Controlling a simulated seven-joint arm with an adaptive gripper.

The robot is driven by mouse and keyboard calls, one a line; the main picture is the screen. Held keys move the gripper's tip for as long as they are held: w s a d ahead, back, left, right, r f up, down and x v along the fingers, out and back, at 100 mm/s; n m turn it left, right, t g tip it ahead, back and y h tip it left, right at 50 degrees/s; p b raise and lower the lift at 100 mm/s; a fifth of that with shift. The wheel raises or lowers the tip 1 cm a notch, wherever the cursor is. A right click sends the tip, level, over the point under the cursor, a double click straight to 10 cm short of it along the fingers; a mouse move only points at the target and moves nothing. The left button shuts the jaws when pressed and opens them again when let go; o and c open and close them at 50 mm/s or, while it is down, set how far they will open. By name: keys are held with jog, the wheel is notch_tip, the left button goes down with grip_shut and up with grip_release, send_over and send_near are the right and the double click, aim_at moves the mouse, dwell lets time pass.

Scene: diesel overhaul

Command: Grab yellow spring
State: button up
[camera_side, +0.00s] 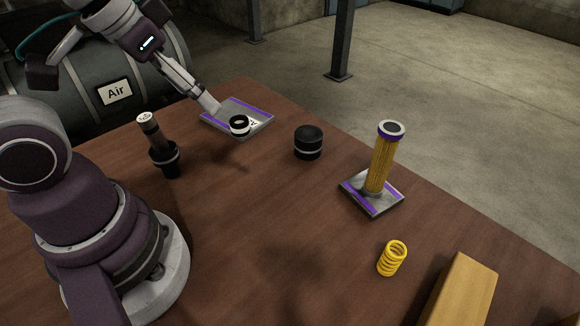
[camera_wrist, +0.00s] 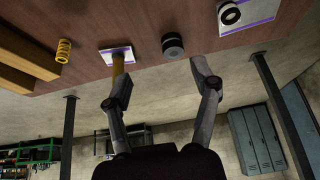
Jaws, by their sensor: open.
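My gripper (camera_side: 212,105) is at the far left part of the table in the side view, above or beside a plate, well away from the spring. In the wrist view my gripper (camera_wrist: 160,72) has its two fingers spread wide with nothing between them. I cannot tell from the side view whether a fingertip touches the plate.
A purple-striped plate (camera_side: 222,113) holds a black-and-white ring (camera_side: 239,125). A black cylinder (camera_side: 308,143) stands mid-table. A tall yellow filter column (camera_side: 381,165) stands on another striped plate (camera_side: 372,208). A dark piston-like part (camera_side: 163,157) stands left. A wooden block (camera_side: 465,290) lies right of the spring.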

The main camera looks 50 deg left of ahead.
jog(key=m+g+h, duration=0.3)
jog(key=m+g, duration=0.1)
jog(key=m, duration=0.7)
send_near(396, 260)
jog(key=w+f, duration=0.2)
jog(key=shift+y, duration=0.3)
jog(key=x, duration=1)
jog(key=shift+s+d+f, duration=0.15)
jog(key=shift+s+f, duration=0.05)
grip_shut()
